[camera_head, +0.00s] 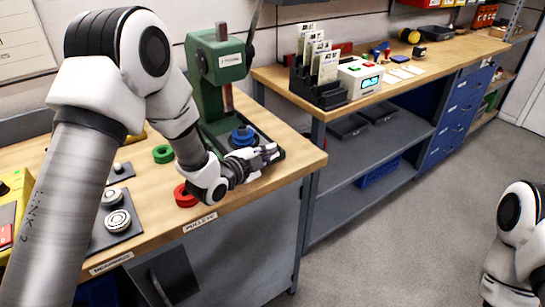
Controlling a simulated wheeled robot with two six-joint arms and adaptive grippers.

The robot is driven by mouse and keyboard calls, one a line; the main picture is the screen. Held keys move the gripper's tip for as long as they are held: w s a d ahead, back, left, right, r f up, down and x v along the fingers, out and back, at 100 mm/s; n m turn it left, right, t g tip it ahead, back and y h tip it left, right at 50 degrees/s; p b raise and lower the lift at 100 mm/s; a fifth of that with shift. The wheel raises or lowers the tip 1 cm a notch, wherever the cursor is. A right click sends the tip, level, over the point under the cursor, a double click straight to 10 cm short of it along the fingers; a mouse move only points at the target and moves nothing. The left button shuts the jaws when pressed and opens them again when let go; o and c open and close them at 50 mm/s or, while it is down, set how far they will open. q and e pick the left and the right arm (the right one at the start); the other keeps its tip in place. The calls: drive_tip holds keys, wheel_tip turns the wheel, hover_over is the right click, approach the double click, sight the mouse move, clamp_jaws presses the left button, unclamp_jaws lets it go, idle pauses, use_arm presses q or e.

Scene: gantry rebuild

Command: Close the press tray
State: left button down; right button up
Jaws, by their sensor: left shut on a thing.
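The green press (206,92) stands on the wooden bench top. A blue round part (243,136) sits at its base under the ram. The dark press tray (262,136) shows at the press base beside the blue part, partly covered by my gripper. My left gripper (267,156) reaches in from the left, just in front of the blue part, and is shut on the press tray. Its fingers hide the exact grip point. Of my right arm only a link shows at the right edge; its gripper is out of view.
A red ring (185,196) lies close to my left wrist, and a green ring (163,154) lies behind the arm. Round metal parts (118,220) sit on a dark plate at left. The second bench (420,70) holds a card rack (318,85) and a white device (360,78). The floor is clear.

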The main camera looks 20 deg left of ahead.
use_arm(q)
drive_tip(key=c, duration=1.2)
unclamp_jaws()
drive_tip(key=shift+d, duration=0.1)
drive_tip(key=shift+c, duration=0.2)
drive_tip(key=shift+r, duration=0.1)
